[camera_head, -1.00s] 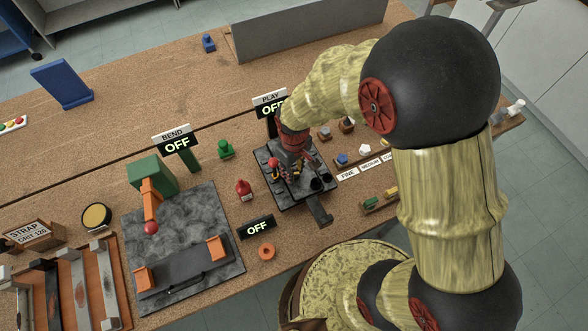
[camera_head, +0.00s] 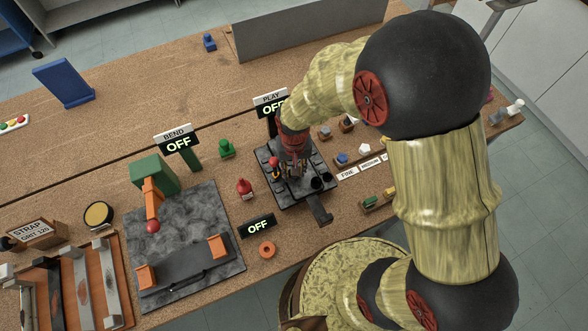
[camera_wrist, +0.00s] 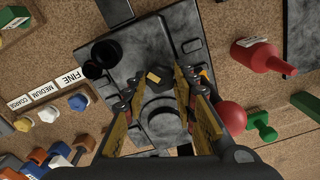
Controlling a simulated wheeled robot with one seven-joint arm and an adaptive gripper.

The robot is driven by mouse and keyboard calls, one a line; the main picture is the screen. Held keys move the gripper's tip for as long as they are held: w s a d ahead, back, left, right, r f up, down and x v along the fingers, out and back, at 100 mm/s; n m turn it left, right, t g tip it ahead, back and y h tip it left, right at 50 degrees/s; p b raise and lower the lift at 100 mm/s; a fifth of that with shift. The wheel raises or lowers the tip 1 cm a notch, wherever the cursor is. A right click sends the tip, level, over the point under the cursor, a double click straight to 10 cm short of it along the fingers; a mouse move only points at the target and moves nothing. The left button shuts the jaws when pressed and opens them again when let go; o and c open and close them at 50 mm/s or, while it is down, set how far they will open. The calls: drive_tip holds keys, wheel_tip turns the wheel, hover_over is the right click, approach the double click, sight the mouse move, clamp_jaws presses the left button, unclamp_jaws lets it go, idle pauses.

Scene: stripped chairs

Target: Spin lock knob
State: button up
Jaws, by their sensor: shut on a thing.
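The dark fixture (camera_head: 296,198) stands on the wooden table in the head view, and its grey and black plate (camera_wrist: 190,45) fills the middle of the wrist view. A black knob with a yellow mark (camera_wrist: 160,77) sits on it between my fingertips. I take it for the lock knob; it is hidden in the head view. My gripper (camera_head: 294,170) points down over the fixture. In the wrist view my gripper (camera_wrist: 158,78) is shut on the knob, one finger on each side. A round grey part (camera_wrist: 160,113) shows below the knob, between the fingers.
A red ball (camera_wrist: 232,117) is close beside my right finger. A red bottle (camera_head: 245,188) and a green piece (camera_head: 226,148) stand left of the fixture.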

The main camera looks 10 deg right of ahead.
idle(0.4)
drive_tip(key=o, duration=0.9)
drive_tip(key=shift+c, duration=0.2)
wheel_tip(320, 180, up, 12)
idle(0.4)
drive_tip(key=s+d+r+t+b, duration=0.5)
drive_tip(key=s+d+r+b, duration=0.4)
drive_tip(key=s+d, duration=0.3)
drive_tip(key=shift+s+r+n+t, duration=0.15)
drive_tip(key=shift+r+n+t, duration=0.15)
drive_tip(key=shift+r, duration=0.45)
